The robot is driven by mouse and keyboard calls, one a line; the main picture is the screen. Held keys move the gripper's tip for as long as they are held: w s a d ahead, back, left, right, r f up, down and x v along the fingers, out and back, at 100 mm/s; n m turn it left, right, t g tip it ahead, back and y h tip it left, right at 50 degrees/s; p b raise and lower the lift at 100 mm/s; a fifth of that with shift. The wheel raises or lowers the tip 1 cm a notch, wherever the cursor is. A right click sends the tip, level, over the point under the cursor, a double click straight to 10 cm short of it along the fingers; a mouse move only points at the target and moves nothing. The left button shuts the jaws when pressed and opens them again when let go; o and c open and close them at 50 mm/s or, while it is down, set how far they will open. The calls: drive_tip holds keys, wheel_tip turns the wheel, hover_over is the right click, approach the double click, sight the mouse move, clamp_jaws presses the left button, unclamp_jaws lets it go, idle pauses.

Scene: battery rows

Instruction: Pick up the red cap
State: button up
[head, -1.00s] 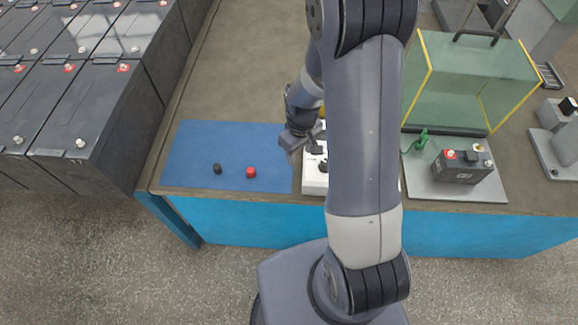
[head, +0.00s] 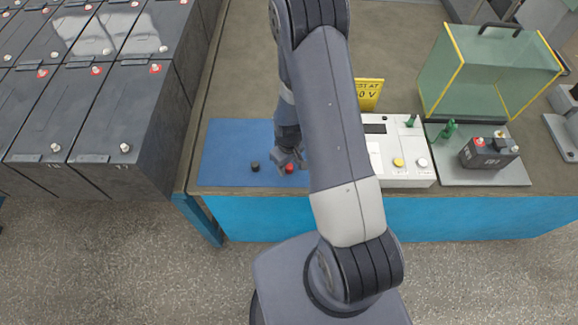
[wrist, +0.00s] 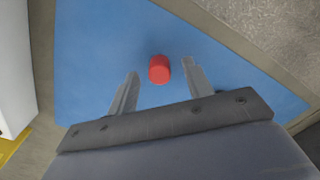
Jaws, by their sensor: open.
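The red cap (head: 290,168) lies on the blue mat (head: 222,160) near the front edge of the bench. My gripper (head: 291,158) is open and empty over the mat, close to the cap. The exact height above the mat is hard to tell.
A black cap (head: 255,166) lies left of the red one. A white tester box (head: 398,177) and a yellow sign (head: 369,93) stand to the right. Further right are a small battery (head: 488,152) and a green clear guard (head: 490,75). Large batteries (head: 120,110) fill the left.

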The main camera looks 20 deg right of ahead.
drive_tip(key=c, duration=1)
drive_tip(key=shift+c, duration=0.2)
